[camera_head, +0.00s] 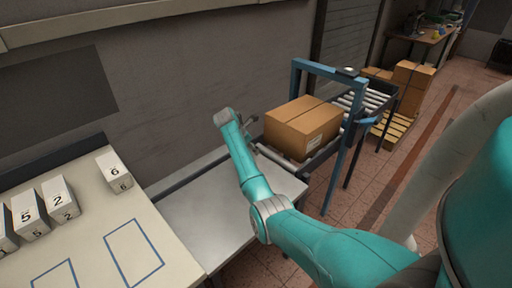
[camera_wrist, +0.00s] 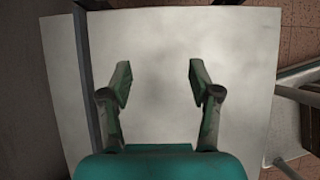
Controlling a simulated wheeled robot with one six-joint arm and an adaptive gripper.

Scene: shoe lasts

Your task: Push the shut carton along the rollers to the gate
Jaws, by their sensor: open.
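The shut brown carton (camera_head: 302,127) sits on the near end of the roller conveyor (camera_head: 313,163), with a white label on its near side. The gate (camera_head: 330,70) is a blue frame standing over the rollers just past the carton. My gripper (camera_head: 252,128) is close to the carton's left side, over the far edge of the metal table; whether it touches the carton I cannot tell. In the wrist view my gripper (camera_wrist: 160,83) is open, with nothing between its fingers and the grey metal table below. The carton does not show in the wrist view.
The bare metal table (camera_head: 205,220) adjoins the conveyor. A cream table (camera_head: 150,215) at left holds white numbered blocks (camera_head: 60,199) and blue outlined rectangles. A wall runs behind. Stacked cartons (camera_head: 413,75) on a pallet (camera_head: 391,128) stand beyond the gate. Rollers past the gate (camera_head: 368,99) look clear.

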